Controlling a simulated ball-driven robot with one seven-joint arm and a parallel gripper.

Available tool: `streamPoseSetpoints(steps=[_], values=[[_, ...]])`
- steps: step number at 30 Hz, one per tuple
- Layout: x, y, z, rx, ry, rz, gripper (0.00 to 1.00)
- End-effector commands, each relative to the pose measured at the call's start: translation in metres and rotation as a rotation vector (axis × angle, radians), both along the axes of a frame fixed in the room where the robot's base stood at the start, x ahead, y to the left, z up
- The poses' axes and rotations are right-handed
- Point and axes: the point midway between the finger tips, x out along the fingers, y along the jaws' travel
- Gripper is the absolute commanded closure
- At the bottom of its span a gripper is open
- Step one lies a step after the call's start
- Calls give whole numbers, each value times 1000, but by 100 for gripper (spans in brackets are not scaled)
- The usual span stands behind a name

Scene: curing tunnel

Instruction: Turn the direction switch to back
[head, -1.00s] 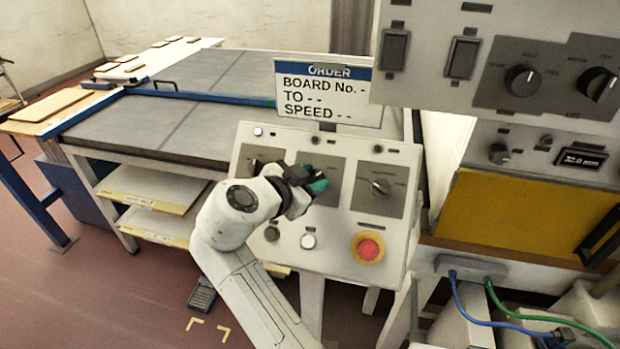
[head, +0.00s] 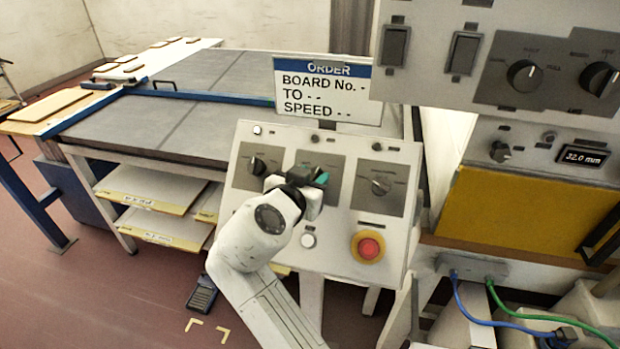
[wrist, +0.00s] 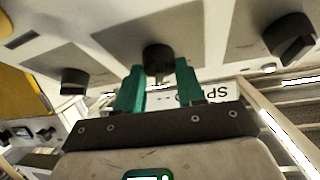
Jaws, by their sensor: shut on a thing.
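The sloped control panel (head: 335,222) carries three rotary switches in a row. The left switch (head: 258,165) and right switch (head: 380,186) are uncovered. The middle switch is hidden behind my gripper (head: 318,180) in the head view. In the wrist view the black knob of this middle switch (wrist: 158,58) sits between the teal fingers of my gripper (wrist: 158,88), which are shut on it. The small labels are too blurred to read, so I cannot tell which switch is marked for direction or its exact setting.
An order sign (head: 328,90) stands behind the panel with dashes for its values. A red emergency button (head: 369,247) and a white button (head: 308,240) lie below the switches. A grey upper cabinet (head: 440,85) overhangs at the right.

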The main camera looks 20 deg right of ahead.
Motion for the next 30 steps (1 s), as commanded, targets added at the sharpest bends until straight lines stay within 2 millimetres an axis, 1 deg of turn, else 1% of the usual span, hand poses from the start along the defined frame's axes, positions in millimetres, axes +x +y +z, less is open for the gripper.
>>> streamPoseSetpoints(steps=[20,30], values=[[-4,-6,6,-366,271,452,92],[-4,-9,5,-531,388,656,92]])
